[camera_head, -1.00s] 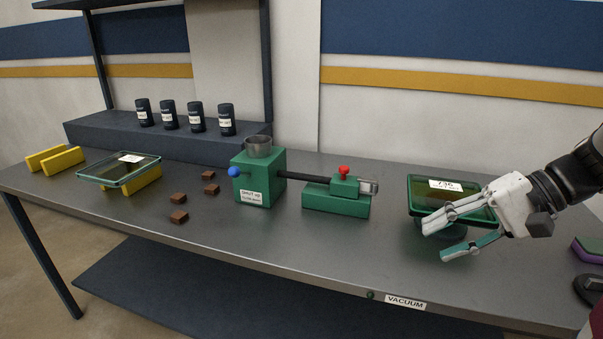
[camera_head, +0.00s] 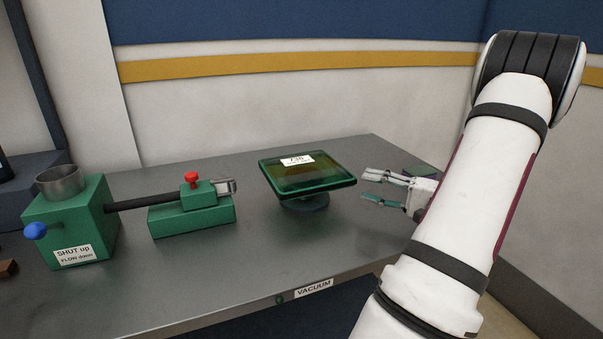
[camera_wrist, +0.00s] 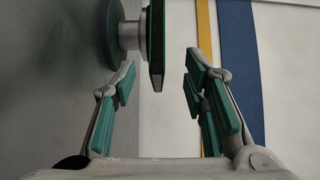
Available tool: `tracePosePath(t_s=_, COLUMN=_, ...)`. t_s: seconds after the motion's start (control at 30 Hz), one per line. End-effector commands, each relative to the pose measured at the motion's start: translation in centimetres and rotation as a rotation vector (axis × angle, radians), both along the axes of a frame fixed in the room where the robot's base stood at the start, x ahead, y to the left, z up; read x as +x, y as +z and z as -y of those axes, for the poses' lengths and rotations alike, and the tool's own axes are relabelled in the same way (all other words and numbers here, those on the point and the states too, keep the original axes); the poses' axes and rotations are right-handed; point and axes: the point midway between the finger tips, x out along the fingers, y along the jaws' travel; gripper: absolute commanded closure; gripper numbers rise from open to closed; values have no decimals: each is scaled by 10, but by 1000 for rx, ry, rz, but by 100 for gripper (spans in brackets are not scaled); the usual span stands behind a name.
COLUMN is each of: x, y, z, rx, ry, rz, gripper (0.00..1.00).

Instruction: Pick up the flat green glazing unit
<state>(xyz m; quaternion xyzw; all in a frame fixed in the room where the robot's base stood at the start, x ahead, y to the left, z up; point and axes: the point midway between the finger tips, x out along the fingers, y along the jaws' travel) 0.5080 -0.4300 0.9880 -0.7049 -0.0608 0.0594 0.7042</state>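The flat green glazing unit (camera_head: 310,181) lies level on a round dark pedestal (camera_head: 304,201) on the bench, with a white "736"-like label on top. My gripper (camera_head: 364,188) is just right of it, at about its height, one finger above the other, open and empty. In the wrist view the unit (camera_wrist: 157,45) shows edge-on, its near edge lined up with the gap between my open fingers (camera_wrist: 160,78). The pedestal (camera_wrist: 110,30) is on the left there. I cannot tell whether the edge is inside the gap; no finger visibly touches it.
A green valve box (camera_head: 70,225) with a blue knob and metal cup, and a green clamp (camera_head: 190,212) with a red knob, stand to the left. The bench front edge carries a "VACUUM" label (camera_head: 314,288). The wall is behind. Bare bench lies before the pedestal.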

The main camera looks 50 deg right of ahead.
Motion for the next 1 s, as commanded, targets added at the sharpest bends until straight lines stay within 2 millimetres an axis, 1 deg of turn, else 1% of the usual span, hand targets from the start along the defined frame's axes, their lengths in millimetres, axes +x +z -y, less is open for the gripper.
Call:
tracePosePath(t_s=0.03, x=10, y=0, z=-3, rx=-1, ry=4, rz=0, gripper=60)
tracePosePath(t_s=0.1, x=23, y=0, z=-5, rx=0, ry=4, rz=0, gripper=60)
tracePosePath(t_s=0.2, x=37, y=0, z=-7, rx=0, ry=2, rz=-1, gripper=60)
tracePosePath(t_s=0.3, x=46, y=0, z=-9, rx=0, ry=3, rz=-1, gripper=60)
tracePosePath(t_s=0.47, x=52, y=-1, z=-10, rx=1, ry=2, rz=-2, gripper=60)
tracePosePath(t_s=0.57, x=60, y=-1, z=-13, rx=2, ry=3, rz=-1, gripper=60)
tracePosePath(t_s=0.7, x=79, y=-4, z=-20, rx=2, ry=5, rz=-1, gripper=60)
tracePosePath(t_s=0.83, x=96, y=-4, z=-23, rx=1, ry=4, rz=-1, gripper=60)
tracePosePath(t_s=0.9, x=100, y=-4, z=-23, rx=1, ry=3, rz=-1, gripper=60)
tracePosePath(t_s=1.0, x=100, y=-4, z=-23, rx=1, ry=2, rz=-2, gripper=60)
